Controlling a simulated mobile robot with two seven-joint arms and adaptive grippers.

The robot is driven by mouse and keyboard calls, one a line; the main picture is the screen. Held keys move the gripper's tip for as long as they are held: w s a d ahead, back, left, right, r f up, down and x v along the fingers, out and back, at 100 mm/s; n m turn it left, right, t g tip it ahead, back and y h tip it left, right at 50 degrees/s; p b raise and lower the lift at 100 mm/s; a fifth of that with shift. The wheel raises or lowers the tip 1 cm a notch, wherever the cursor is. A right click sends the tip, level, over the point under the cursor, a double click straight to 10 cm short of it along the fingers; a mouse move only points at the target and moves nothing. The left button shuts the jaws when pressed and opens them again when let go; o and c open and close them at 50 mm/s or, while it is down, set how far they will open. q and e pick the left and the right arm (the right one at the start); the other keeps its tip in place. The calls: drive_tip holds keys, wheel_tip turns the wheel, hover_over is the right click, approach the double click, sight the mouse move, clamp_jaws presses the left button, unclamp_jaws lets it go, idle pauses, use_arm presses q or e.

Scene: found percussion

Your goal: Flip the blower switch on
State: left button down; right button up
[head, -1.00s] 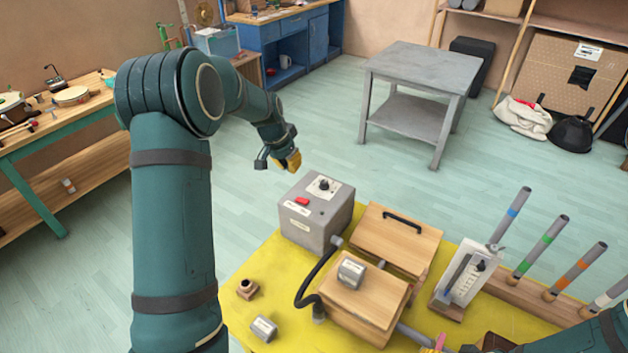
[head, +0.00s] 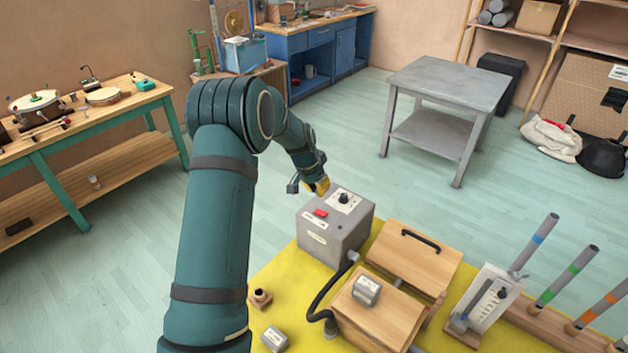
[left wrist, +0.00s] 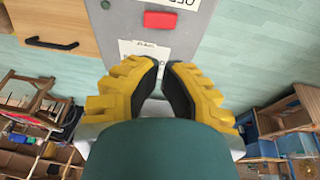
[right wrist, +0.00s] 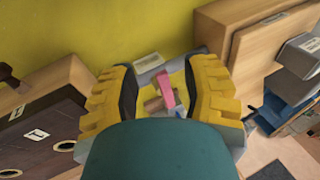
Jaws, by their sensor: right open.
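The blower is a grey box (head: 336,226) with a red switch (head: 321,212) and a black knob on top, standing on the yellow table. My left gripper (head: 319,187) is just above and beyond the box's far side, near the switch. In the left wrist view the red switch (left wrist: 160,20) lies ahead of the fingertips (left wrist: 165,66), which nearly meet with nothing between them. The switch is apart from the fingers; which way it is set I cannot tell. My right gripper (right wrist: 163,78) is open, seen only in the right wrist view, with a pink piece (right wrist: 165,94) showing between its fingers.
Wooden bellows boxes (head: 413,259) and a black hose (head: 322,293) adjoin the blower. A white gauge stand (head: 487,298) and several tubes with coloured bands stand at right. A grey side table (head: 450,85) stands beyond, with open floor between.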

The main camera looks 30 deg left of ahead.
sight(322, 211)
use_arm(q)
drive_tip(key=x, duration=0.6)
drive_tip(key=shift+s+d+f, duration=0.1)
drive_tip(key=shift+s+d, duration=0.05)
drive_tip(key=shift+s, duration=0.2)
drive_tip(key=shift+d+f, duration=0.15)
drive_tip(key=shift+f, duration=0.65)
